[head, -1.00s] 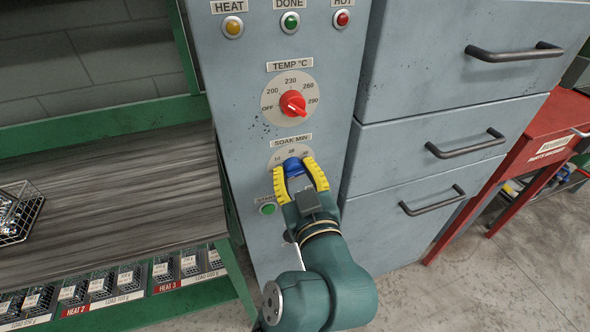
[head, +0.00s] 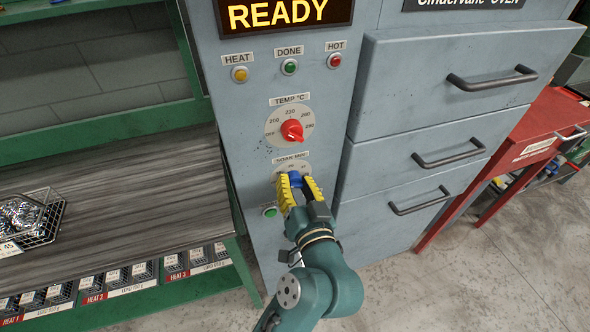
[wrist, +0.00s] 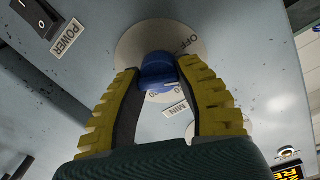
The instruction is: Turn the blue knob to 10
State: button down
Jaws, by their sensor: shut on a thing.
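The blue knob (head: 295,179) sits on the SOAK MIN dial on the grey oven panel. My gripper (head: 297,187) is shut on it, with yellow ribbed fingers on both sides. In the wrist view the blue knob (wrist: 158,72) is between the fingertips of my gripper (wrist: 160,78), in front of its pale round dial plate (wrist: 128,45). A white mark shows on the knob's side. "OFF" is readable on the dial; the other numbers are partly hidden by the knob and fingers, so the exact setting cannot be told.
The red TEMP knob (head: 292,131) is just above. A READY display (head: 280,14) and indicator lamps are higher up. The POWER switch (wrist: 38,15) shows in the wrist view. Grey drawers (head: 420,160) stand right; a bench with a wire basket (head: 42,232) stands left.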

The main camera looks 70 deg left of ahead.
jog(key=shift+r+m+p, duration=0.1)
jog(key=shift+m+p, duration=1.1)
jog(key=shift+p, duration=0.2)
jog(key=c, duration=0.6)
grip_release()
jog(key=shift+a, duration=0.1)
jog(key=d, duration=1.2)
jog(key=shift+s+r, duration=0.25)
jog(key=shift+s, duration=0.15)
